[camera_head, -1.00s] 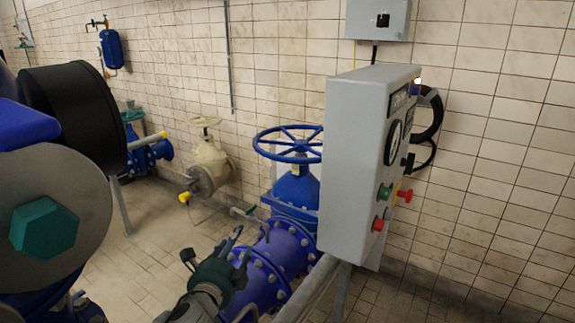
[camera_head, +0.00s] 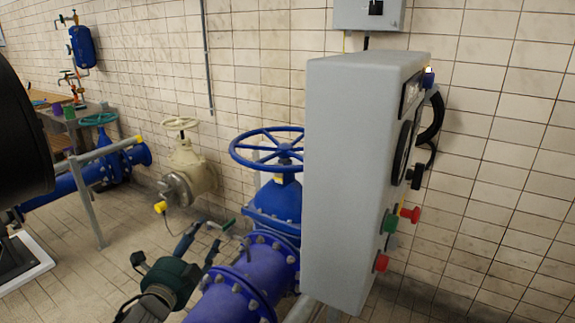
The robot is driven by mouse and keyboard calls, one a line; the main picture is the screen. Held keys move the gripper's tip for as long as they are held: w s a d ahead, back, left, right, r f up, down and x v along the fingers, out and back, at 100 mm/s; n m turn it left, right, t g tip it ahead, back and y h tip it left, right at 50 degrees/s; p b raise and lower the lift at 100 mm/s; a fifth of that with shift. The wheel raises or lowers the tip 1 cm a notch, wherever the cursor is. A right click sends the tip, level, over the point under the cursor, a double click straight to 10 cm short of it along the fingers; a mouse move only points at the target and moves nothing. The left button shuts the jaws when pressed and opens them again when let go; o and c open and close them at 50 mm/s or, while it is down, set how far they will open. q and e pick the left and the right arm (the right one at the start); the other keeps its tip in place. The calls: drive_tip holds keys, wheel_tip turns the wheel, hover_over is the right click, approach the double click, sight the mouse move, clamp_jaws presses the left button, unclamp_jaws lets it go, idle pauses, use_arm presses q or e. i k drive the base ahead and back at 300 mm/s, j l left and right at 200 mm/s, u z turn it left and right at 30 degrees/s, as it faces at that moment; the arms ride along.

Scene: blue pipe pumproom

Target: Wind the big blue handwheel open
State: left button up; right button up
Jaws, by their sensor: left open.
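The big blue handwheel (camera_head: 268,150) sits flat on top of a blue gate valve (camera_head: 276,203) in the middle of the view. Its right edge is hidden behind a grey control cabinet. My left gripper (camera_head: 207,242) is open and empty, below and to the left of the handwheel, in front of the blue pipe. Its fingers are apart from the wheel. My right gripper does not show.
The grey control cabinet (camera_head: 345,180) stands close on the right of the handwheel. A cream valve (camera_head: 188,172) and a smaller teal handwheel (camera_head: 98,119) are to the left. A grey rail (camera_head: 95,155) crosses the left side.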

sight(285, 150)
drive_tip(key=i+l, duration=0.9)
